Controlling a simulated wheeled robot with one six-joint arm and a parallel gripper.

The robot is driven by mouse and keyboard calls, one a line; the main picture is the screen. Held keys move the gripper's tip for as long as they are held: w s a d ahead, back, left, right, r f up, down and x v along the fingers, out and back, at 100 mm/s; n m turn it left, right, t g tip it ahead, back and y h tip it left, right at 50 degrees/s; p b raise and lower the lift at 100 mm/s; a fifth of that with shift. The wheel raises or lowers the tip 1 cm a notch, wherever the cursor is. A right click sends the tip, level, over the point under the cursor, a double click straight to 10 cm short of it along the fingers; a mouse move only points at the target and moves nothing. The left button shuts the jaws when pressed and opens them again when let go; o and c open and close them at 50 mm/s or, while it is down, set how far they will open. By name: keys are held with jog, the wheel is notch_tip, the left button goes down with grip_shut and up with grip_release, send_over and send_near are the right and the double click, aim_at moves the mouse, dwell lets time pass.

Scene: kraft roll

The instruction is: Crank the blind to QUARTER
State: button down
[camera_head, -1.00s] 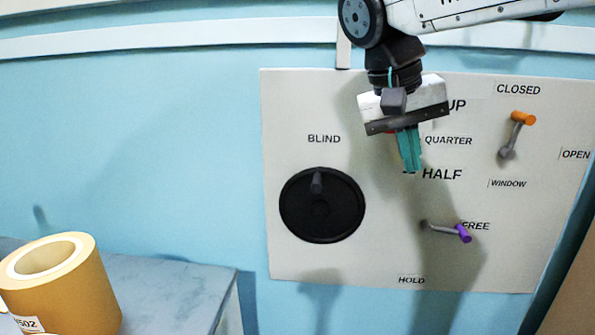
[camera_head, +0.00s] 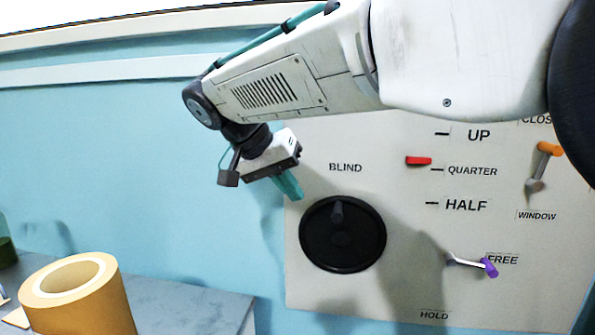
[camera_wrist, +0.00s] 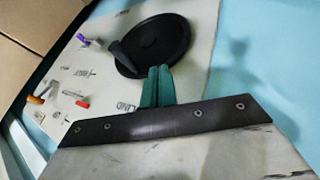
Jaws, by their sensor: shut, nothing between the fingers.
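The black blind crank disc (camera_head: 368,240) is on the pale panel, with its grey knob (camera_head: 337,212) near the top of the disc. The red pointer (camera_head: 418,161) sits at the QUARTER mark (camera_head: 437,169), slightly above its tick and below UP. My gripper (camera_head: 290,188) is shut and empty, up and left of the disc, near the panel's left edge. In the wrist view, the teal fingers (camera_wrist: 158,78) are together, and the disc (camera_wrist: 165,42) and knob (camera_wrist: 122,52) show beyond them.
The purple-handled lever (camera_head: 489,267) points right, at FREE. The orange-handled lever (camera_head: 549,149) points up toward CLOSED, a label partly hidden by my arm. A kraft roll (camera_head: 95,310) stands on the grey counter (camera_head: 180,290) at lower left. The blue wall left of the panel is clear.

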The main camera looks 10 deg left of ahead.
aim_at(320, 200)
jog(key=d, duration=0.1)
jog(key=d+f, duration=0.1)
jog(key=d, duration=0.1)
jog(key=w+d+f, duration=0.1)
jog(key=d, duration=0.1)
jog(key=shift+w+d+f, duration=0.1)
jog(key=shift+f, duration=0.05)
dwell(0.3)
